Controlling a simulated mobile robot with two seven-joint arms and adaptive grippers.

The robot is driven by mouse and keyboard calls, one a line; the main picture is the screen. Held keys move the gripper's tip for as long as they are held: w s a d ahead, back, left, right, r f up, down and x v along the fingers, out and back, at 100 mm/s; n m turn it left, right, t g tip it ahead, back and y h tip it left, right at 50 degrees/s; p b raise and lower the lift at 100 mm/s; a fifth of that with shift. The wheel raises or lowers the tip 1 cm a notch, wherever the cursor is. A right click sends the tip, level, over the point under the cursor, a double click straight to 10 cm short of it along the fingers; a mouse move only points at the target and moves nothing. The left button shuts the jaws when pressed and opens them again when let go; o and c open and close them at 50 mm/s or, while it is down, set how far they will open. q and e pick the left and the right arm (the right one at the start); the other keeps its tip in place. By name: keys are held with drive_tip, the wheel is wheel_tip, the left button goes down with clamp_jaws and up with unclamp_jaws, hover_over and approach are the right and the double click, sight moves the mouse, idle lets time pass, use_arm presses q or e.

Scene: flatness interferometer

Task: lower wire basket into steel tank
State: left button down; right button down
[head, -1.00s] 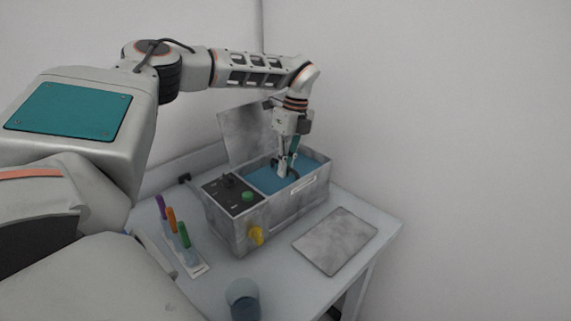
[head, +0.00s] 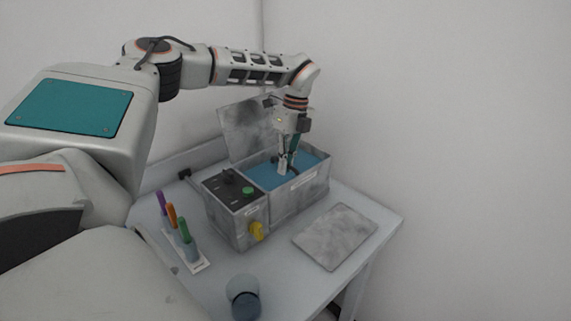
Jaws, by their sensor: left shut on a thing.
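The steel tank (head: 299,196) is a grey open box on the bench, filled with blue liquid (head: 262,178). Its lid stands raised behind it. My left gripper (head: 284,168) points down into the tank's opening, with its fingertips at about the liquid surface. It is shut on the wire basket, of which only a small dark part of the handle (head: 293,170) shows beside the fingers. The rest of the basket is hidden by the liquid and the gripper. My right gripper is out of view.
A control panel (head: 228,189) with a green button and a yellow tap (head: 256,231) are at the tank's left end. A rack with coloured-handled tools (head: 183,232), a beaker (head: 243,297) and a flat grey plate (head: 336,237) lie around the tank.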

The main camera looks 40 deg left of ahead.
use_arm(q)
drive_tip(key=shift+f, duration=0.2)
drive_tip(key=c, duration=2.1)
unclamp_jaws()
drive_tip(key=shift+c, duration=0.2)
wheel_tip(320, 180, up, 3)
drive_tip(key=p, duration=0.3)
drive_tip(key=shift+r+p, duration=0.15)
drive_tip(key=shift+p, duration=0.2)
drive_tip(key=shift+r+p, duration=1.05)
drive_tip(key=shift+r, duration=1.55)
wheel_tip(320, 180, up, 3)
drive_tip(key=shift+r, duration=0.2)
